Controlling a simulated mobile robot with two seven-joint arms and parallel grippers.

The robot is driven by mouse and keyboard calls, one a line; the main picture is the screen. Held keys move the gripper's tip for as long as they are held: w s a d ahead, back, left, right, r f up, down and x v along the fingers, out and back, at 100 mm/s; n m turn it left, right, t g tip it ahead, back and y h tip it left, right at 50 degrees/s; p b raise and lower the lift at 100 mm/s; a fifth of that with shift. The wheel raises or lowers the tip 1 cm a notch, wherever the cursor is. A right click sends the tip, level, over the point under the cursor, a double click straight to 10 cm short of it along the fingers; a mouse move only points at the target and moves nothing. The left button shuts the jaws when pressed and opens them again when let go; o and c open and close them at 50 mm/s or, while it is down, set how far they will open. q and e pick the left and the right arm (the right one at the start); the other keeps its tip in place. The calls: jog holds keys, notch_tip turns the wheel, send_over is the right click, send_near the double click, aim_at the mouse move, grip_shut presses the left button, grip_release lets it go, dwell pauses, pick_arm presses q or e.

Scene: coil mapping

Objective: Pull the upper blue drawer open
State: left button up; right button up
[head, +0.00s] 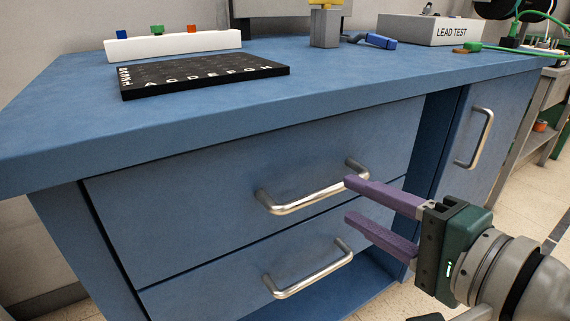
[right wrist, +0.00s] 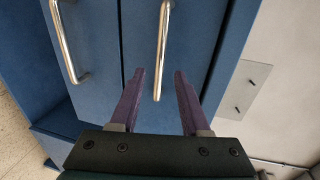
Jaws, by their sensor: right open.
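The upper blue drawer (head: 190,195) is shut in the front of the blue desk. Its silver bar handle (head: 305,201) also shows in the right wrist view (right wrist: 162,45). My right gripper (head: 350,200) is open, with two purple fingers pointing left at the handle's right end. In the head view its upper finger overlaps that end. In the right wrist view the near end of the handle shows between the fingers (right wrist: 159,72). No grip on it shows, and contact cannot be told. My left gripper is not in view.
The lower drawer handle (head: 310,270) sits just below, and a cupboard door handle (head: 482,138) is to the right. On the desktop (head: 330,80) are a black lettered board (head: 190,75), a white block rack (head: 175,44) and a LEAD TEST box (head: 430,29).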

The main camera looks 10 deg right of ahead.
aim_at(333, 192)
jog(key=b+x, duration=0.1)
jog(key=x, duration=0.5)
jog(key=shift+a, duration=0.1)
jog(key=shift+c, duration=0.3)
grip_shut()
dwell(0.9)
